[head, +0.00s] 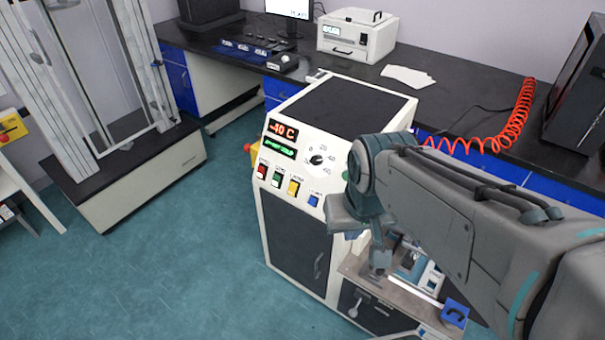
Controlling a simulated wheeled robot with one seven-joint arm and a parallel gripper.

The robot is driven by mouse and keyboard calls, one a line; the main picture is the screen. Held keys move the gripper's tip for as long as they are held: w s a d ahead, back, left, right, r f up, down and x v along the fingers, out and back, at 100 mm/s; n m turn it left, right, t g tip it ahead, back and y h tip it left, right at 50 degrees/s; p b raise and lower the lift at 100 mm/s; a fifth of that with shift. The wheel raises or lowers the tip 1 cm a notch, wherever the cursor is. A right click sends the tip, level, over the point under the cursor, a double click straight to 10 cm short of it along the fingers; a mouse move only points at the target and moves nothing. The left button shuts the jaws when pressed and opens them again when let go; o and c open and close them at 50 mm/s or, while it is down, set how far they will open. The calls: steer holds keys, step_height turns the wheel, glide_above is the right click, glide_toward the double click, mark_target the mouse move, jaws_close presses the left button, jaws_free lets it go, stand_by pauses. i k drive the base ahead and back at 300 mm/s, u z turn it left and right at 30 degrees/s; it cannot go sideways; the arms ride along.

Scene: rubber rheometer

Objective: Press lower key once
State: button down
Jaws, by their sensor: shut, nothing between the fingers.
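A white machine (397,108) with a black top stands in the middle of the head view. Its sloped front panel carries a red key (262,172), a green key (277,179), a yellow key (294,188) and a blue key (313,200) in a row. Their labels are too small to read, so I cannot tell which is the lower key. My gripper (378,272) points down, shut and empty, to the right of and below these keys. It is over or in front of a lower bench unit (352,268); the gap is unclear. My arm hides the panel's right part.
The panel has an orange display reading -40 C (283,131), a green display (281,149) and a black dial knob (317,160). A red emergency button (248,148) sticks out at the left. A red coiled hose (490,135) lies behind my arm.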

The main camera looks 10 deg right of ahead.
mark_target(312, 202)
steer(key=k, duration=0.5)
steer(key=u, duration=1.85)
steer(key=i, duration=1.25)
steer(key=z, duration=2.2)
